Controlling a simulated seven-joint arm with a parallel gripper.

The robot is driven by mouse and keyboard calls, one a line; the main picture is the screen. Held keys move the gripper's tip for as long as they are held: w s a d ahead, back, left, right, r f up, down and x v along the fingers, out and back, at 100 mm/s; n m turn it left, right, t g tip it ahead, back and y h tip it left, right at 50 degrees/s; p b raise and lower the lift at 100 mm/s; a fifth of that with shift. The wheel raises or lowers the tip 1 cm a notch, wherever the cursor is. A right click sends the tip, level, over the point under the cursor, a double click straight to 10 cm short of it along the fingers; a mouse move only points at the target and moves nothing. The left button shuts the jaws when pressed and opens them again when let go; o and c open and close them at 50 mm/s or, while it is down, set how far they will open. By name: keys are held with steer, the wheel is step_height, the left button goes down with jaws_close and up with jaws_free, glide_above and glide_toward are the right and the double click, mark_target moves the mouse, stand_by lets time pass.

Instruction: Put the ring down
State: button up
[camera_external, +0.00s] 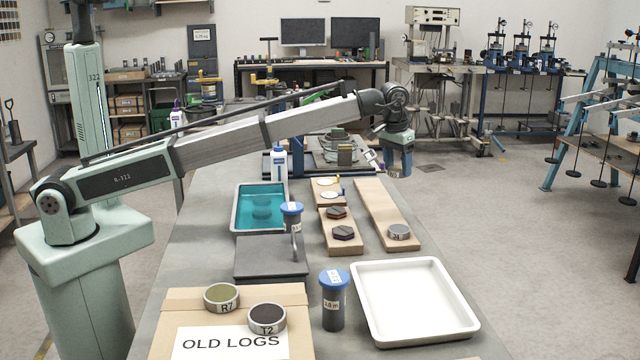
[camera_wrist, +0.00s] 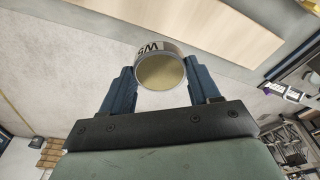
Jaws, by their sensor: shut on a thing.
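My gripper (camera_external: 398,160) is raised at the end of the outstretched arm, with its fingers pointing down. In the wrist view it is shut on a ring (camera_wrist: 161,71), a short metal band with a dull olive face and dark lettering on its side that I cannot read surely. The held ring (camera_external: 399,172) shows small below the fingers in the external view, apart from any surface. Ring R7 (camera_external: 222,297) and ring T2 (camera_external: 267,319) sit on the cardboard box marked OLD LOGS (camera_external: 180,300).
A white tray (camera_external: 462,325) is empty at the front right. A blue-capped cylinder (camera_external: 333,310) stands beside it. A teal liquid bath (camera_external: 245,222), a dark slab (camera_external: 270,264) and shorter boards with dark hexagonal pieces (camera_external: 341,233) occupy the bench. The grey floor is right of the bench.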

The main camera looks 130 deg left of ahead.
steer(key=w+d+r+m, duration=0.2)
steer(key=w+d, duration=0.5)
steer(key=d, duration=0.5)
steer(key=w+d+r+m, duration=0.1)
steer(key=w+d+r, duration=0.1)
steer(key=w+d, duration=0.7)
steer(key=w+d+r+m, duration=0.15)
steer(key=w+d, duration=0.35)
steer(key=d, duration=0.9)
steer(key=w+d+r+m+t, duration=0.1)
steer(key=d+m, duration=0.1)
steer(key=d, duration=0.9)
steer(key=w+d+r+m, duration=0.1)
steer(key=w+d+r, duration=0.1)
steer(key=d, duration=0.8)
step_height(320, 180, up, 2)
steer(key=m+h, duration=0.2)
steer(key=m, duration=0.6)
glide_above(210, 342)
steer(key=shift+s+f, duration=0.15)
steer(key=shift+f, duration=2.25)
steer(key=shift+s+f, duration=0.15)
steer(key=shift+f, duration=2.25)
steer(key=shift+f, duration=0.1)
